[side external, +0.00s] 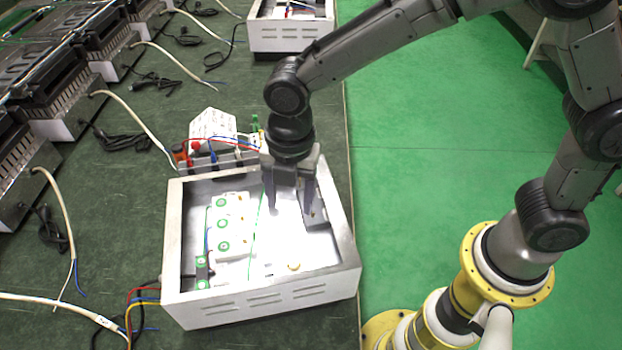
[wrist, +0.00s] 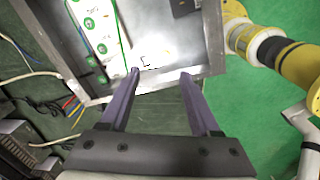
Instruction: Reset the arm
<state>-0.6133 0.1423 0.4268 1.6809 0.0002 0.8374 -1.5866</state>
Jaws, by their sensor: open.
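My gripper (side external: 291,208) points down over the right part of an open metal box (side external: 262,304). In the wrist view my gripper (wrist: 160,72) has its two fingers spread with nothing between them. The metal box wall also shows in the wrist view (wrist: 212,35). Inside the box, a white block with green-ringed terminals (side external: 231,226) stands left of the gripper; it also shows in the wrist view (wrist: 95,30). A dark part (side external: 314,205) sits by the box's right inner wall, close beside the fingers. I cannot tell whether the fingertips touch the box floor.
A rack of parts with red and blue wires (side external: 215,155) stands behind the box. Another metal box (side external: 290,33) is at the back. Black appliances (side external: 45,80) and loose cables line the left.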

